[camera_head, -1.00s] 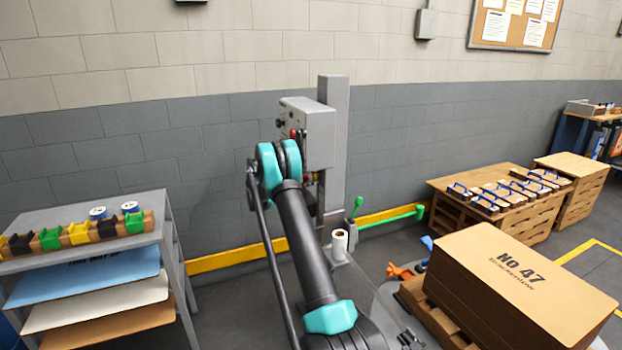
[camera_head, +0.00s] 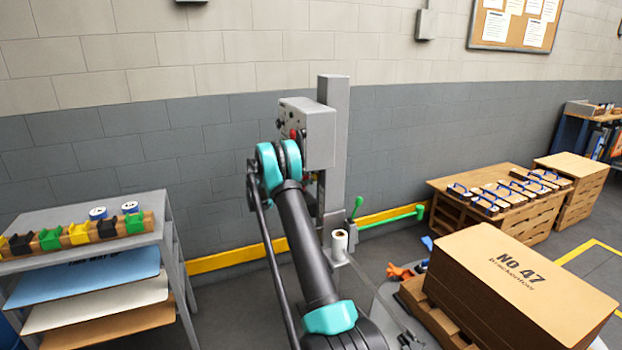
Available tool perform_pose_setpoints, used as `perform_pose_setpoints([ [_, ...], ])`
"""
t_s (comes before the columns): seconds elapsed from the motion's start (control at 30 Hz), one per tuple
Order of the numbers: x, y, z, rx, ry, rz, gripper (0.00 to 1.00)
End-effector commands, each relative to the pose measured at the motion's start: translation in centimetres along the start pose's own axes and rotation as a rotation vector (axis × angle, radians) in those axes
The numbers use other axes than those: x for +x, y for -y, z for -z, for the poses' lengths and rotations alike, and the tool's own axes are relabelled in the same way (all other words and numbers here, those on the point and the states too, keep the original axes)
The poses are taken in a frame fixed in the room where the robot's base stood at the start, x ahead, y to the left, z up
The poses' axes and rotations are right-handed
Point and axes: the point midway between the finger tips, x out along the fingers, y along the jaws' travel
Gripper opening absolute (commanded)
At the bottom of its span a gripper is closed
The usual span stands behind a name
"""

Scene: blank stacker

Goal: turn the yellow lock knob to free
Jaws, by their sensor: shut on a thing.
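A grey control box (camera_head: 308,132) with a red button (camera_head: 294,134) and dark knobs on its face is mounted on a grey post (camera_head: 333,150). A small yellow patch shows just under the box, beside my arm; I cannot tell whether it is the lock knob. My arm reaches up to the front of the box, and its teal wrist joint covers the area there. My gripper is hidden behind my own arm, so neither its jaws nor their contact with the knob can be seen. The knob's angle cannot be read.
A green lever (camera_head: 357,207) and a paper roll (camera_head: 340,241) stand by the post. A grey rack (camera_head: 172,240) with coloured sheets is at the left.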

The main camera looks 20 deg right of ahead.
Motion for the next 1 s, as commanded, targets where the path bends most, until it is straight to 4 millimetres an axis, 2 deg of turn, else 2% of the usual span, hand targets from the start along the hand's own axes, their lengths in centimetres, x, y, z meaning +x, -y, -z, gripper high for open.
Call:
perform_pose_setpoints([
  [0.23,0.0,0.1,-0.1,0.0,0.002,0.002,0.04],
  [0.27,0.0,0.1,-0.1,0.0,0.002,0.002,0.34],
  [0.43,0.0,0.1,-0.1,0.0,0.001,0.001,0.55],
  [0.77,-0.3,0.0,0.0,-0.001,0.0,0.001,0.55],
  [0.87,-1.2,0.0,0.0,-0.001,-0.002,0.001,0.55],
  [1.0,-3.7,0.1,0.1,-0.001,-0.003,0.001,0.55],
])
